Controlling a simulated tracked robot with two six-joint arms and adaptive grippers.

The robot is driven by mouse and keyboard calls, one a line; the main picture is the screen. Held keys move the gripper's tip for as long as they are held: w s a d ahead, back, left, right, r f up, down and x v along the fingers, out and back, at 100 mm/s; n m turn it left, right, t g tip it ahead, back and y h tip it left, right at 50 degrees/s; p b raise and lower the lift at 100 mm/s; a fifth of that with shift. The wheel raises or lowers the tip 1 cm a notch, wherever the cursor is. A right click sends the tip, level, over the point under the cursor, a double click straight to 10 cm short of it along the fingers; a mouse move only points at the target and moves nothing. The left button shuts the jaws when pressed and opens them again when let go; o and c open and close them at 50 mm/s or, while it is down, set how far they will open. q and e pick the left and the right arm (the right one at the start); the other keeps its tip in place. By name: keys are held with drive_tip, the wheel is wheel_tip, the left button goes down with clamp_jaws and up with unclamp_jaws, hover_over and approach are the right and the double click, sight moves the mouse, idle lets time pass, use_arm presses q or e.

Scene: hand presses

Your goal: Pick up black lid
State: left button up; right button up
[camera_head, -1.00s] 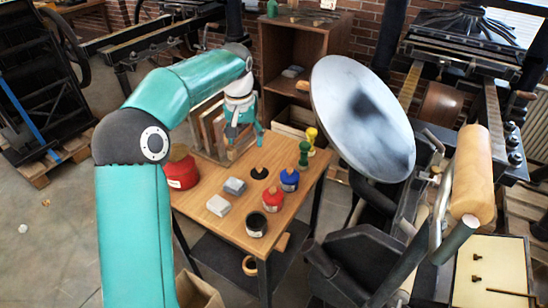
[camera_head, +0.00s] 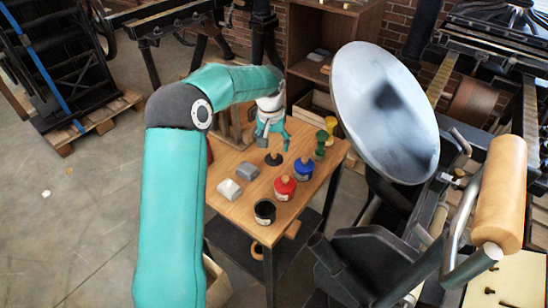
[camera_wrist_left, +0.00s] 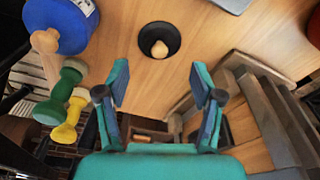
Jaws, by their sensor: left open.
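The black lid (camera_head: 274,159) is a small black disc with a tan knob. It lies flat on the wooden table, left of the red and blue cans. It also shows at the top of the left wrist view (camera_wrist_left: 159,42), ahead of the fingertips. My left gripper (camera_head: 270,137) is above the table just behind the lid. Its two teal fingers (camera_wrist_left: 158,85) are spread apart with nothing between them. The lid is apart from the fingers. My right gripper is not in view.
A red can (camera_head: 285,187), a blue can (camera_head: 303,174) and an open black can (camera_head: 265,211) stand near the lid. Grey blocks (camera_head: 247,171) lie left of it. Green (camera_head: 321,143) and yellow (camera_head: 331,125) knobbed handles stand at the right edge. A large round metal disc (camera_head: 385,112) rises beyond.

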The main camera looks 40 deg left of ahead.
sight(274, 155)
use_arm(q)
drive_tip(key=shift+w+a+f+p, duration=0.15)
drive_tip(key=shift+f+p, duration=0.1)
drive_tip(key=shift+f, duration=1.1)
drive_tip(key=shift+w+f+p, duration=0.15)
drive_tip(key=shift+f+p, duration=0.05)
drive_tip(key=shift+f, duration=1.15)
drive_tip(key=shift+c, duration=0.2)
drive_tip(key=c, duration=1)
drive_tip(key=shift+s, duration=0.1)
drive_tip(key=shift+c, duration=1.1)
